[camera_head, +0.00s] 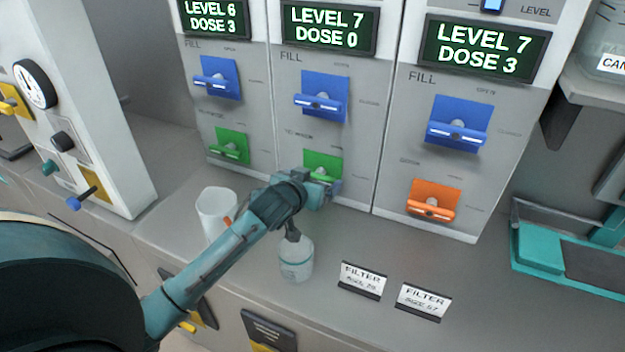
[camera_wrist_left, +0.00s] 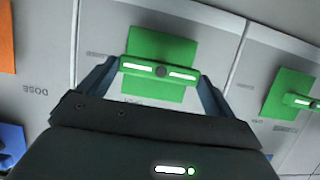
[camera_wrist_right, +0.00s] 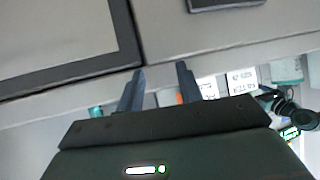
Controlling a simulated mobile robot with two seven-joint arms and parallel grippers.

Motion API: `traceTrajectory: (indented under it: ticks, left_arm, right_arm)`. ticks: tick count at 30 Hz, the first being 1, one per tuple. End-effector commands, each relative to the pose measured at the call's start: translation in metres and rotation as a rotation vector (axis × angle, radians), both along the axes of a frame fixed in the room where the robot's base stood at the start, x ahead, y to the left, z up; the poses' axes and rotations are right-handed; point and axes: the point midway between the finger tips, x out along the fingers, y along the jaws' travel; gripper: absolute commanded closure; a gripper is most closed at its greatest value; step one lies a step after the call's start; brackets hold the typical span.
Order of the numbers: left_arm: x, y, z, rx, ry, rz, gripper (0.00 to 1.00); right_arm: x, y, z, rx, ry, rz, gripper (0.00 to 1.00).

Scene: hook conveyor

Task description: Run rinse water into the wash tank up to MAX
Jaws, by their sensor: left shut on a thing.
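Three dispenser panels stand side by side. The left display (camera_head: 215,17) reads LEVEL 6 DOSE 3, the middle display (camera_head: 330,27) LEVEL 7 DOSE 0, the right display (camera_head: 484,49) LEVEL 7 DOSE 3. Each has a blue FILL lever, such as the middle one (camera_head: 320,98). Below are a left green lever (camera_head: 230,146), a middle green lever (camera_head: 322,165) and an orange lever (camera_head: 433,202). My left gripper (camera_head: 330,188) is shut on the middle green lever's handle, seen between its fingers in the left wrist view (camera_wrist_left: 160,69). My right gripper (camera_wrist_right: 160,88) is open and empty. I cannot identify the wash tank.
A white cup (camera_head: 216,212) and a pale bottle (camera_head: 296,260) stand on the counter near my left arm. Two FILTER cards (camera_head: 362,279) (camera_head: 423,301) stand at the front. A gauge machine (camera_head: 75,110) is at left, a teal tray (camera_head: 540,250) at right.

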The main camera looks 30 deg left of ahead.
Motion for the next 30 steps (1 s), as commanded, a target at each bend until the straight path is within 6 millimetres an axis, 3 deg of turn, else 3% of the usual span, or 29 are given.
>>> traceTrajectory:
  ticks: [11, 30]
  left_arm:
    - [0.000, 0.001, 0.002, -0.095, -0.002, 0.001, 0.32]
    - [0.000, 0.007, -0.002, -0.573, -0.033, 0.002, 0.32]
  right_arm:
    - [-0.001, -0.003, 0.009, -0.007, 0.008, -0.003, 0.64]
    - [-0.009, -0.017, 0.004, -0.030, 0.081, -0.048, 0.64]
